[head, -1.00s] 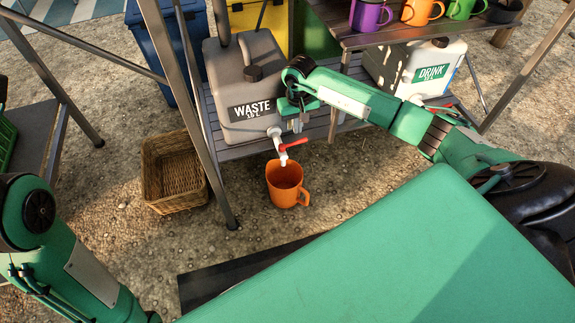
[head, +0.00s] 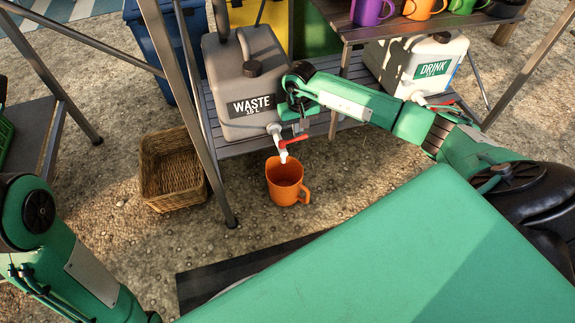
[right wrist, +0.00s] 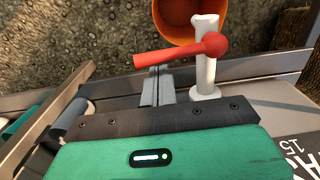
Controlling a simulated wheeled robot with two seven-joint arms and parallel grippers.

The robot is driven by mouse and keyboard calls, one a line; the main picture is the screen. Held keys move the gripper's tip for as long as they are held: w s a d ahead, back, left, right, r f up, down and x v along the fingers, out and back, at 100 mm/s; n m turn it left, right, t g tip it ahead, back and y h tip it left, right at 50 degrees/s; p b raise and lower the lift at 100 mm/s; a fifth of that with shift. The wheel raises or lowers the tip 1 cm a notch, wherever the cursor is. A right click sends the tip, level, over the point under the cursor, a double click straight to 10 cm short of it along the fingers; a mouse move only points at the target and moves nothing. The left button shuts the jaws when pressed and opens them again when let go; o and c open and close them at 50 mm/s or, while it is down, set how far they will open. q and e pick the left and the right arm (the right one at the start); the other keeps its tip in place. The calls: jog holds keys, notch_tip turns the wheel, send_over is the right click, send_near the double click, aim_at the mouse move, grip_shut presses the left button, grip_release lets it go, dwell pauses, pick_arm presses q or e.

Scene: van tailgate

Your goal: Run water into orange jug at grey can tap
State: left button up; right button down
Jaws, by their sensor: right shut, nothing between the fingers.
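The orange jug (head: 287,183) stands upright on the ground below the tap, with its handle to the right. The grey can (head: 238,75), labelled WASTE, sits on a slatted shelf. Its white tap (head: 276,133) has a red lever (head: 294,140) pointing right. My right gripper (head: 298,125) is beside the can, just above the lever. In the right wrist view its fingers (right wrist: 157,72) are shut and empty, their tips close to the red lever (right wrist: 180,53); I cannot tell whether they touch. The jug's open mouth (right wrist: 185,15) shows there. No water stream is visible. My left gripper is out of view.
A white DRINK can (head: 415,62) stands further right on the shelf. A wicker basket (head: 170,175) sits left of a metal stand leg (head: 190,110). Coloured mugs stand on the upper shelf (head: 345,30). Gravel around the jug is open.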

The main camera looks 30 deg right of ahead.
jog(key=shift+s+a+p, duration=1.15)
jog(key=shift+s+p, duration=0.1)
jog(key=shift+s, duration=1.7)
jog(key=r+p, duration=0.2)
jog(key=r, duration=0.2)
jog(key=shift+w+r+p, duration=0.25)
jog(key=shift+r+p, duration=0.05)
jog(key=shift+p, duration=0.1)
jog(key=s+a+p, duration=0.1)
jog(key=s+a, duration=0.2)
jog(key=a, duration=0.2)
jog(key=shift+a, duration=0.25)
notch_tip(320, 180, down, 5)
jog(key=b, duration=0.3)
jog(key=shift+r, duration=0.15)
